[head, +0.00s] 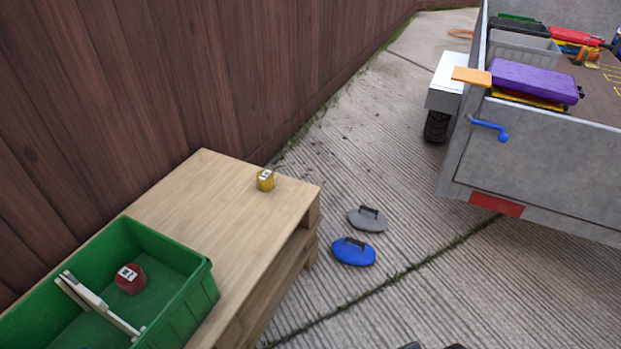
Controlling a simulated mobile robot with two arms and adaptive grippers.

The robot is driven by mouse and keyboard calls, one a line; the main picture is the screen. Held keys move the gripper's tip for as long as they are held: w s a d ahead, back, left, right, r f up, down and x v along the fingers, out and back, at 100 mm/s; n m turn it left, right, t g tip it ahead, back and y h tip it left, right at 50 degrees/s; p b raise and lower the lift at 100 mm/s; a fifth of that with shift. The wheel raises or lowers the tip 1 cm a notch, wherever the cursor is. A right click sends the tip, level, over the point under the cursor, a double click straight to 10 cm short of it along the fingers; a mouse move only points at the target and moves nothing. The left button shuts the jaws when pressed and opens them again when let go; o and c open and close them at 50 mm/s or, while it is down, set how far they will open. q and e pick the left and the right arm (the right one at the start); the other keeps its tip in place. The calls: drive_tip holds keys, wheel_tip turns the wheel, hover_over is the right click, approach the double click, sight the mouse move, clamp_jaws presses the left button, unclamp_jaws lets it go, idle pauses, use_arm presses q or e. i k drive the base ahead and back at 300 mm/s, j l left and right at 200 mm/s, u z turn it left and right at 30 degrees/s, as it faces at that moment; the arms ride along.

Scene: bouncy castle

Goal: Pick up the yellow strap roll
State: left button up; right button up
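The yellow strap roll (265,180) stands on the wooden pallet-like table (215,195), near its far right corner. A pale label with dark marks shows on it. Nothing touches the roll. My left gripper is not in the head view. Two small dark tips at the bottom edge, right of the middle, may be part of my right gripper (433,347). Too little of them shows to tell whether it is open or shut.
A green crate (190,308) on the table's near left holds a red roll (130,278) and a white tool (98,303). A loaded trailer (545,165) stands right; a wooden fence (150,80) runs behind.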

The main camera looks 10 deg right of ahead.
sight(266, 181)
drive_tip(key=i+l+u, duration=0.1)
drive_tip(key=u, duration=1)
drive_tip(key=i+l+u, duration=0.1)
drive_tip(key=l+u, duration=0.25)
drive_tip(key=l, duration=0.35)
drive_tip(key=l+u, duration=0.4)
drive_tip(key=l, duration=0.35)
drive_tip(key=k+l+u, duration=0.15)
drive_tip(key=l+u, duration=0.2)
drive_tip(key=l, duration=0.35)
drive_tip(key=k+l, duration=0.1)
drive_tip(key=l, duration=0.45)
